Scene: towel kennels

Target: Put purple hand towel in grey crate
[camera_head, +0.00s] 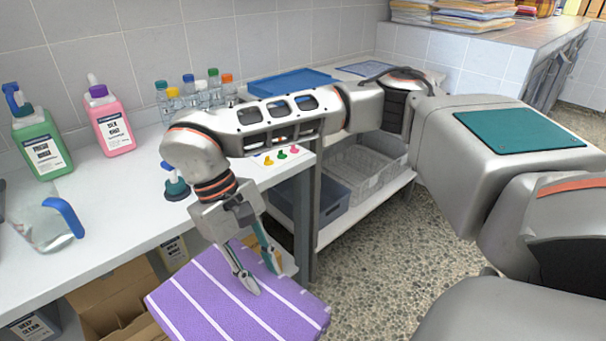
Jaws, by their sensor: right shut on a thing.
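The purple hand towel (196,291) is folded flat and has pale stripes. It is at the bottom of the view, in front of the bench. My right gripper (262,271) reaches down over it and is shut on its far edge area; the exact grip is partly hidden. A grey crate (334,210) with a bluish tint stands on the lower shelf, partly hidden behind my right arm and the bench leg. My left gripper is not in view.
The white bench top (118,205) carries a green bottle (40,143), a pink bottle (110,125), a clear jug (47,222) and several small bottles. A cardboard box (113,296) sits below. A bench leg (303,225) stands between towel and crates. The speckled floor (385,262) is clear.

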